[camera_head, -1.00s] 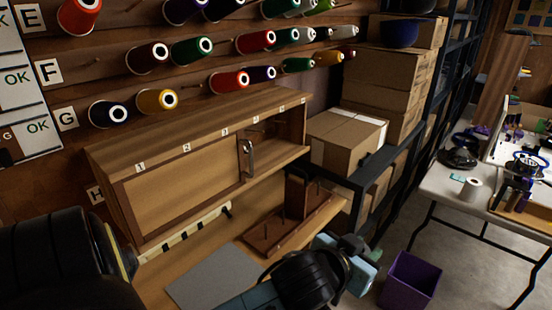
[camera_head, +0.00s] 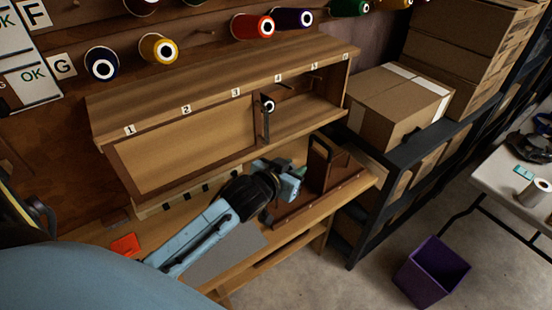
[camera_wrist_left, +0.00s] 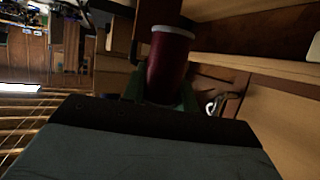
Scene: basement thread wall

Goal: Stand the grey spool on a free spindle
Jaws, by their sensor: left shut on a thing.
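My left gripper (camera_head: 290,180) is over the bench, close to the dark wooden rack (camera_head: 335,190). The wrist view shows its green fingers (camera_wrist_left: 160,92) shut on a dark red spool (camera_wrist_left: 168,65) with a pale rim. In the head view the held spool cannot be made out. The rack has an upright block, and the arm hides part of its base; its spindles are hard to see now. A pale, white to light grey spool (camera_head: 530,193) stands on the white table at right. My right gripper is not in view.
A wooden cabinet (camera_head: 185,150) with numbered slots and a handle (camera_head: 266,123) stands behind the gripper. A grey mat (camera_head: 225,255) lies on the bench, partly under my arm. Cardboard boxes (camera_head: 400,100) fill the dark shelving at right. A purple bin (camera_head: 432,270) is on the floor.

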